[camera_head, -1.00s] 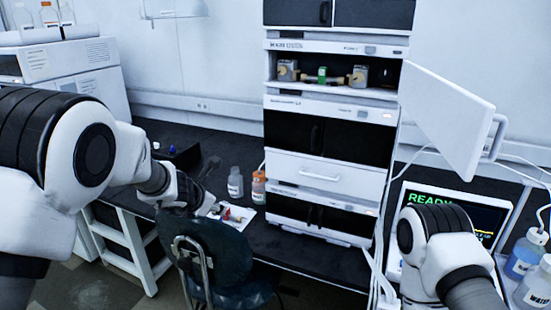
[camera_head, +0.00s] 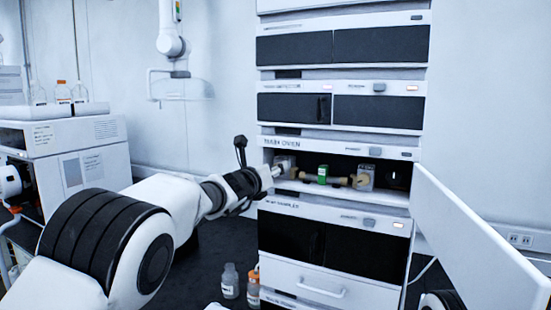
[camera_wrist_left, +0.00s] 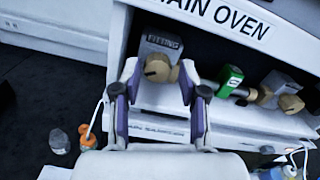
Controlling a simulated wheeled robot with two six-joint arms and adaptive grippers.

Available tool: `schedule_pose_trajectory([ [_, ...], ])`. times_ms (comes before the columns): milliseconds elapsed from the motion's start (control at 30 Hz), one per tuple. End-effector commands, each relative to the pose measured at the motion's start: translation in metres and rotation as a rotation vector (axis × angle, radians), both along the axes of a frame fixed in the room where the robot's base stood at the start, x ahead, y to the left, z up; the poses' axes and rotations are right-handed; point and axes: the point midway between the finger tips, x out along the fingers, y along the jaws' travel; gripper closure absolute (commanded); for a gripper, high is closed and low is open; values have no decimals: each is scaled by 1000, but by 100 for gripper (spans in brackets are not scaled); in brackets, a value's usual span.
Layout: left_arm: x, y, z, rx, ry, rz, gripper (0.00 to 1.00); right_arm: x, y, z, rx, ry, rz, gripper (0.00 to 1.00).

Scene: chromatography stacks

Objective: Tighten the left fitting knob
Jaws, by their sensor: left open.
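The left fitting is a grey block (camera_wrist_left: 160,45) with a brass-coloured knob (camera_wrist_left: 157,70) on its front, inside the open oven compartment. In the left wrist view the knob sits between the tips of my open left gripper (camera_wrist_left: 159,78); contact cannot be told. In the head view my left gripper (camera_head: 272,174) reaches to the compartment's left end and partly covers the left fitting (camera_head: 284,161). A brass column with a green label (camera_head: 322,175) lies to the right of it, with the right fitting block and its knob (camera_head: 361,181) beyond. My right gripper is not seen.
The open white oven door (camera_head: 475,250) sticks out at the right. Drawer and module fronts lie above and below the compartment. Small bottles (camera_head: 230,281) stand on the dark bench below, one with an orange cap (camera_head: 253,287).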

Motion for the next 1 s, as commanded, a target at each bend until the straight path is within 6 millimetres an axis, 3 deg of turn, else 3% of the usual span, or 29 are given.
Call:
schedule_pose_trajectory([
  [67, 6, -3, 2, 0, 0, -1, 57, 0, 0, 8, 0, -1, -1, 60],
  [333, 9, -4, -1, 0, 0, 1, 57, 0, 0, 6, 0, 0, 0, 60],
  [367, 9, -4, -1, 0, 0, 1, 64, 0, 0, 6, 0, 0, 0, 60],
  [467, 9, -4, -2, 0, 0, 1, 100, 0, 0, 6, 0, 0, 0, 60],
  [767, 9, -4, -3, 10, -3, 1, 100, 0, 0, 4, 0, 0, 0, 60],
  [1000, 9, -5, -6, 76, -37, 0, 100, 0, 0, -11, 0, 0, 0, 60],
])
